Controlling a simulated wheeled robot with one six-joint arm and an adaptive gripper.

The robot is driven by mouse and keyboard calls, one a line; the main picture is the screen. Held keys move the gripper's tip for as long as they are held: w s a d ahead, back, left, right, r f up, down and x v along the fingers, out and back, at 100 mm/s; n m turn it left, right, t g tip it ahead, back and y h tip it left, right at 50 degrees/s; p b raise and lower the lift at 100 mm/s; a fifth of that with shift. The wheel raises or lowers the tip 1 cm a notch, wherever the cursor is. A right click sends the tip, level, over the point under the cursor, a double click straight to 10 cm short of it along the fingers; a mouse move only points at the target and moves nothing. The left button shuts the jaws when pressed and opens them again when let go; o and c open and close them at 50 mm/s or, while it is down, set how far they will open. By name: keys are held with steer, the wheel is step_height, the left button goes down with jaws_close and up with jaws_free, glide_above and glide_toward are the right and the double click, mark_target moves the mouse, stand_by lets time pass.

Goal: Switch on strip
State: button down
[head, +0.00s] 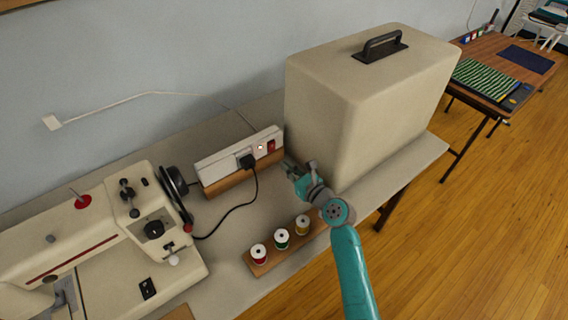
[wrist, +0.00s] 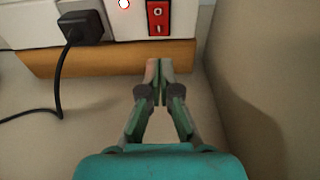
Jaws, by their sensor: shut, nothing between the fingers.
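The white power strip (head: 225,160) sits on a wooden block (head: 215,184) against the wall at the back of the table. In the wrist view the switch (wrist: 158,18) is at the top centre, and the light (wrist: 124,4) shows bright. A black plug (wrist: 82,27) is in a socket left of the light. My gripper (wrist: 159,66) is shut and empty, its fingertips just below the switch in the wrist view. I cannot tell whether they touch the block.
A large beige case (head: 350,110) with a dark handle stands close to the right of my gripper. A sewing machine (head: 110,235) stands to the left. A wooden rack with thread spools (head: 282,240) lies in front, and a black cord (head: 245,205) crosses the table.

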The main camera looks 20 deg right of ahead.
steer(key=v, duration=0.2)
steer(key=f+v, duration=0.1)
steer(key=v, duration=0.2)
steer(key=f+v, duration=0.1)
steer(key=v, duration=0.2)
steer(key=shift+s, duration=0.25)
steer(key=shift+d, duration=0.1)
